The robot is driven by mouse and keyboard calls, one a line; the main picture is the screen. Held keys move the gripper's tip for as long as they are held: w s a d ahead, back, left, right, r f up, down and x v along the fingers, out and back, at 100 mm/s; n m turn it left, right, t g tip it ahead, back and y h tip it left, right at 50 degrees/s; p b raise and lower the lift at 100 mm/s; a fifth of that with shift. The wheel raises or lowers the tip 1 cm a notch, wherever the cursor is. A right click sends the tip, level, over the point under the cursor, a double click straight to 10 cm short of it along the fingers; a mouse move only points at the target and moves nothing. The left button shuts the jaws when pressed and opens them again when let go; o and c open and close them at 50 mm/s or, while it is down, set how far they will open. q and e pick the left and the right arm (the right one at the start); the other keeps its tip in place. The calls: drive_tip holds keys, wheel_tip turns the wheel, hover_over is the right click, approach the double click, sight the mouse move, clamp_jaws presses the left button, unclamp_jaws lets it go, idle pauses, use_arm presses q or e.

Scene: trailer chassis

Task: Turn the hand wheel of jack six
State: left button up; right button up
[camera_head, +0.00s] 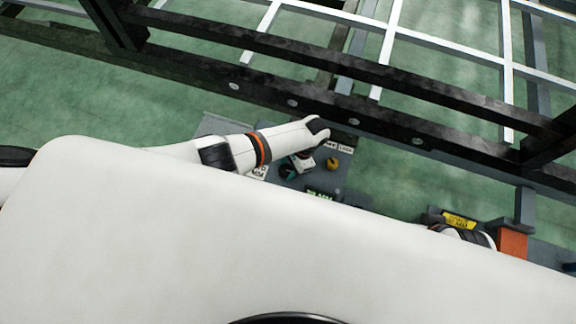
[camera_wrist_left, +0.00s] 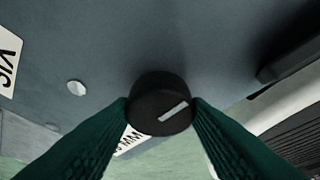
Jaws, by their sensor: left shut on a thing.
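My left gripper (camera_head: 289,170) points down at a grey panel (camera_head: 356,172), below the bent wrist of my left arm. In the left wrist view its two dark green fingers (camera_wrist_left: 160,106) are shut on the sides of a round black knob (camera_wrist_left: 162,100) with a white line on its face. The knob stands out from a grey surface (camera_wrist_left: 150,35). A white label shows partly behind the knob and the left finger. I cannot tell whether this knob is the hand wheel of jack six. My right gripper is not in view.
A yellow-orange knob (camera_head: 333,163) sits on the panel, right of my left gripper. Dark chassis beams (camera_head: 330,62) and a pale grid (camera_head: 432,40) cross above it. Green floor (camera_head: 60,90) shows at left.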

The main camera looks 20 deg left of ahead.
use_arm(q)
drive_tip(key=shift+s, duration=0.1)
drive_tip(key=o, duration=1)
drive_tip(key=shift+c, duration=0.2)
drive_tip(key=shift+o, duration=0.2)
drive_tip(key=shift+r, duration=0.15)
drive_tip(key=p+v, duration=0.2)
drive_tip(key=v, duration=0.2)
drive_tip(key=shift+r, duration=0.15)
drive_tip(key=p+v, duration=0.2)
drive_tip(key=v, duration=0.5)
drive_tip(key=shift+r, duration=0.2)
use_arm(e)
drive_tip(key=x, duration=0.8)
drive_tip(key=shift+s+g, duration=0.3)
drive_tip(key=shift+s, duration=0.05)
use_arm(q)
drive_tip(key=shift+d, duration=0.1)
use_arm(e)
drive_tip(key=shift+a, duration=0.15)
